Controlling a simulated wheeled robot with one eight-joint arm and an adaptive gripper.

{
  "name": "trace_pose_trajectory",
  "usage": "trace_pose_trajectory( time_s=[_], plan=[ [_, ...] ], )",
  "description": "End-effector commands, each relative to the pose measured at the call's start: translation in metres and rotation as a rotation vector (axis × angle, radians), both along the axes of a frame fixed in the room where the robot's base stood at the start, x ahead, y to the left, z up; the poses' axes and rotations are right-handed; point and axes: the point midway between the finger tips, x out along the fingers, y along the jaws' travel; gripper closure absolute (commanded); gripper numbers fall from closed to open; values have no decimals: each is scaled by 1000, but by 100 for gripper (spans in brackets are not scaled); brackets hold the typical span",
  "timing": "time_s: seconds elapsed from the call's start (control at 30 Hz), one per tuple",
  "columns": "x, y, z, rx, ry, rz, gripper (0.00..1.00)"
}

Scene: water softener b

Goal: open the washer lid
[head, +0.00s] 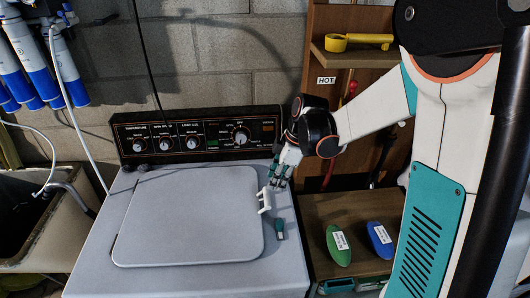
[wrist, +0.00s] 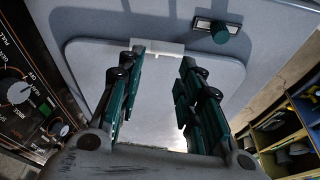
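The washer (head: 92,262) stands in front of me with its grey lid (head: 190,220) lying flat and shut. A white handle-like piece (head: 264,199) sits at the lid's right edge. In the wrist view the lid (wrist: 90,65) fills the middle, and the white piece (wrist: 160,48) is at its far edge. My gripper (head: 279,178) is above the washer's right side, just behind the white piece. In the wrist view my gripper (wrist: 161,57) is open, its green fingers spread wide with nothing held. The white piece appears between the fingertips; I cannot tell whether they touch it.
A small dark latch-like part with a green knob (head: 279,230) is on the washer top, right of the lid. The control panel (head: 195,135) rises behind. A wooden shelf (head: 345,213) with green and blue objects is at the right, a sink (head: 40,225) at the left.

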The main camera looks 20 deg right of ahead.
Motion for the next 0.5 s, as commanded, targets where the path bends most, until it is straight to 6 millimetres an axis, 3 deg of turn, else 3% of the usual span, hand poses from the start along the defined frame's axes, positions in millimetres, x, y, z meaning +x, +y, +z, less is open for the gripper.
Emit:
trace_pose_trajectory(
  time_s=[0.2, 0.5],
  plan=[
    [10, -2, -9, 19, 7, 105, 67],
    [11, -2, -13, 22, 7, 118, 67]
  ],
)
